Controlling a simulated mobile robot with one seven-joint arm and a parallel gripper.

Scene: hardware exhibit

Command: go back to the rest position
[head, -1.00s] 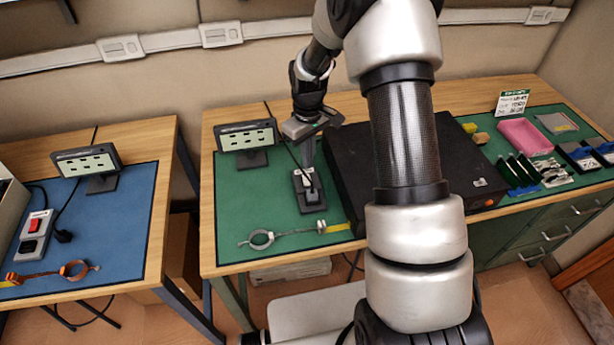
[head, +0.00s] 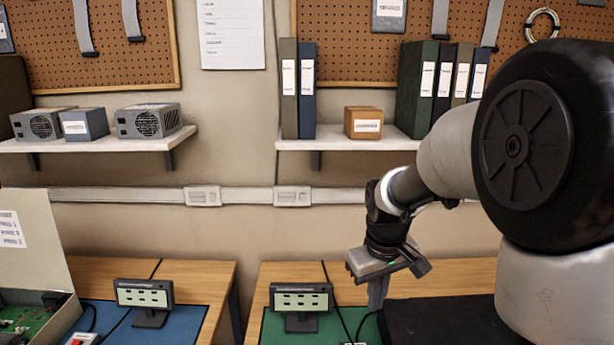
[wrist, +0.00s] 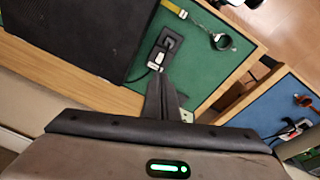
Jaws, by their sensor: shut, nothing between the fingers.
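My gripper (head: 379,293) hangs pointing down above the right workbench, at the left edge of a black box (head: 440,322) in the head view. Its fingers are together with nothing between them. In the wrist view the shut fingers (wrist: 161,98) stand over the green mat (wrist: 212,72). A black device with a grey top (wrist: 165,47) lies on the mat just beyond the fingertips, apart from them as far as I can tell. My arm covers the right side of the head view.
Small display stands sit on the right bench (head: 301,300) and left bench (head: 146,296). Shelves with binders (head: 415,88) and grey power units (head: 149,121) are on the wall behind. A metal ring clamp (wrist: 221,41) lies on the green mat. An open case (head: 32,262) stands at far left.

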